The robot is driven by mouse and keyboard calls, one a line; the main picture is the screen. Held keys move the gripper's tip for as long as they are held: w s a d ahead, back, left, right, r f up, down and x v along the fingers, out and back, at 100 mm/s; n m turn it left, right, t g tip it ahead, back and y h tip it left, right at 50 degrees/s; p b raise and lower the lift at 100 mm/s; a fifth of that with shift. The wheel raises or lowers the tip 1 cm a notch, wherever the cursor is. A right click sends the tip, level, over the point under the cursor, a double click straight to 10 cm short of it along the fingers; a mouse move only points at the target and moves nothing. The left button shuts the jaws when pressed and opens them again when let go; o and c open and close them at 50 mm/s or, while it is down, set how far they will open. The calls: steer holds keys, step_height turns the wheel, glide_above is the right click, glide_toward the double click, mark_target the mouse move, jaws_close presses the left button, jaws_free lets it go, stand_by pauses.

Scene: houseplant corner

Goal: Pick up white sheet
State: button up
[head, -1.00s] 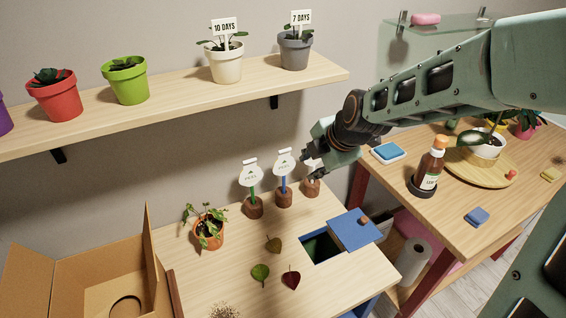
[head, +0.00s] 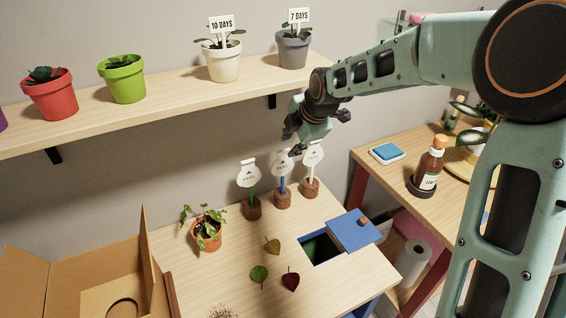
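No loose flat white sheet shows plainly. Three tags with white faces stand upright in brown round bases on the low table: one on a green stick (head: 248,174), one on a blue stick (head: 282,164) and one on a white stick (head: 313,154). My gripper (head: 297,142) is above the middle and right tags, with its dark fingertips apart. It appears open and empty. Whether it touches a tag cannot be told.
A shelf (head: 180,108) with potted plants runs along the wall above. A cardboard box (head: 85,285), a potted plant (head: 207,234), several leaves and a bin opening with a blue lid (head: 352,232) are on or beside the table. The right table (head: 395,180) holds a bottle (head: 430,167).

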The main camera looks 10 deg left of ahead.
mark_target(284, 150)
steer(key=x, duration=0.5)
steer(key=shift+w+a, duration=0.2)
steer(key=shift+w, duration=0.15)
jaws_close()
